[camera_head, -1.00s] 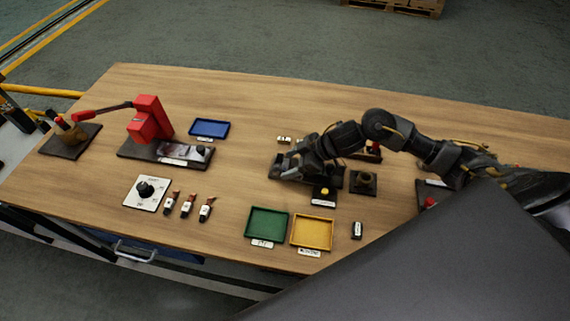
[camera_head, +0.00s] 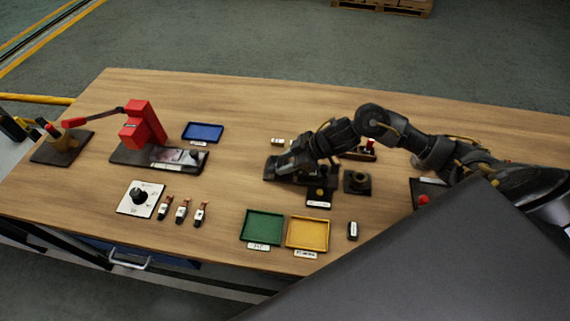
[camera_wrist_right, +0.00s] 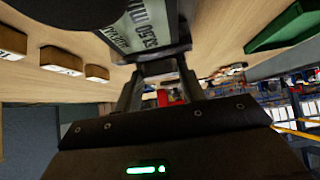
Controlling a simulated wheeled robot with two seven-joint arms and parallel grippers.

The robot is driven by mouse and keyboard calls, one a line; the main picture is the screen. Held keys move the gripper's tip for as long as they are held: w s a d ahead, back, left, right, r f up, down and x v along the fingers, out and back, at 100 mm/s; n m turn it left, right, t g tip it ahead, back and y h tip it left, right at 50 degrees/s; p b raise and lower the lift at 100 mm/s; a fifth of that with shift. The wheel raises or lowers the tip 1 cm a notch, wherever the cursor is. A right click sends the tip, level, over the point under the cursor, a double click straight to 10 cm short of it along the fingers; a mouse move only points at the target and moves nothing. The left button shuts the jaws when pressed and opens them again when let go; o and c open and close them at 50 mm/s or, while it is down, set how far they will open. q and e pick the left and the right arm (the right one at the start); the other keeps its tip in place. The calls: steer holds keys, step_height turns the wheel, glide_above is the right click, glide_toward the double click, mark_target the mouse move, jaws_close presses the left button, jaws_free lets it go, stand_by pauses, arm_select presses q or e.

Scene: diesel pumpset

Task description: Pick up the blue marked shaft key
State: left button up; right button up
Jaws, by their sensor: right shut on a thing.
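My right gripper (camera_head: 284,166) is over a dark fixture (camera_head: 270,174) near the middle of the table. It also shows in the wrist view (camera_wrist_right: 158,72), where its two fingers are close together at a grey labelled part (camera_wrist_right: 152,25). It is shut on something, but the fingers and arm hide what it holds. I cannot pick out a blue marked shaft key in either view. My left gripper is not in view.
A blue tray (camera_head: 203,132), a green tray (camera_head: 262,227) and a yellow tray (camera_head: 308,233) lie on the table. A red device (camera_head: 140,125) stands at left. Three small tagged items (camera_head: 181,211) lie near the front. The back of the table is mostly clear.

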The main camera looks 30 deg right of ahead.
steer(key=s+a+r+p, duration=0.3)
steer(key=s+a+r, duration=0.6)
steer(key=r, duration=0.3)
steer(key=shift+a, duration=0.85)
steer(key=w+d+r+b, duration=0.1)
steer(key=w+d+b, duration=0.2)
steer(key=d, duration=0.5)
steer(key=shift+w+d+r+b, duration=0.35)
steer(key=shift+w+d+b, duration=0.05)
steer(key=shift+w, duration=0.45)
